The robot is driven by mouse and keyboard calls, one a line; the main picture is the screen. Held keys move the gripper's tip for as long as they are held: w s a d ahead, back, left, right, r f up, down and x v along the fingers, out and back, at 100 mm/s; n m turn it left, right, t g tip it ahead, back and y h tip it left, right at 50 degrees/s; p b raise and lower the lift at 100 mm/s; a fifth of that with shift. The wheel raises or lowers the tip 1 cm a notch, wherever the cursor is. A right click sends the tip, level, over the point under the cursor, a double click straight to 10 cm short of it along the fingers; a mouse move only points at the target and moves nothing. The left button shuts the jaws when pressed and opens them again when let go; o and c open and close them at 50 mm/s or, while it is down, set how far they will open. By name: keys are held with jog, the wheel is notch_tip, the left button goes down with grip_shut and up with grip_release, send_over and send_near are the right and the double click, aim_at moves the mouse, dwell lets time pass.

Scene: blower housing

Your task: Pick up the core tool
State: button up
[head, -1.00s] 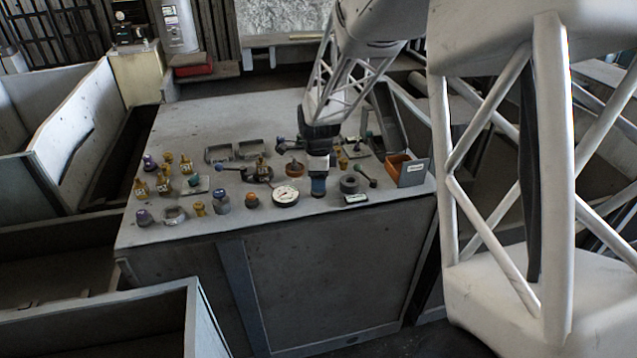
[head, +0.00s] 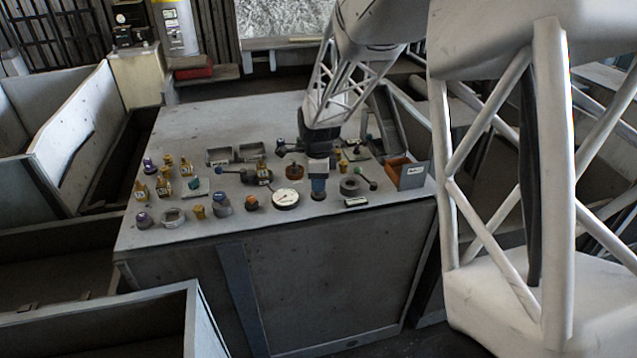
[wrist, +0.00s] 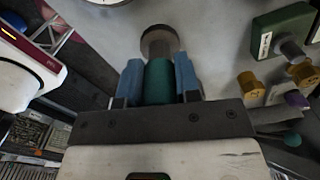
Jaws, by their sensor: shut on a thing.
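The core tool, which I take to be the teal-green cylinder (wrist: 158,84) with a grey-brown round end (wrist: 159,40), is between the two blue fingers of my gripper (wrist: 159,78) in the wrist view. The fingers press on it from both sides. In the head view my gripper (head: 319,184) points down over the front right part of the bench top, with a dark round foot (head: 318,196) showing just below its blue fingers. Most of the tool is hidden there by the fingers. I cannot tell whether the foot touches the bench.
A white dial gauge (head: 285,198) lies just left of my gripper, and a dark ring (head: 350,186) is just right. An orange-lined box (head: 398,166) stands at the right edge. Several brass and purple-topped parts crowd the left. The bench's back left (head: 200,128) is clear.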

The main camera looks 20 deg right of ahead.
jog(key=shift+r, duration=0.15)
jog(key=shift+r, duration=0.55)
notch_tip(320, 180, up, 2)
jog(key=shift+r, duration=0.1)
jog(key=s+r, duration=0.1)
jog(key=s, duration=1.5)
jog(key=shift+a+r, duration=0.15)
jog(key=shift+w, duration=0.15)
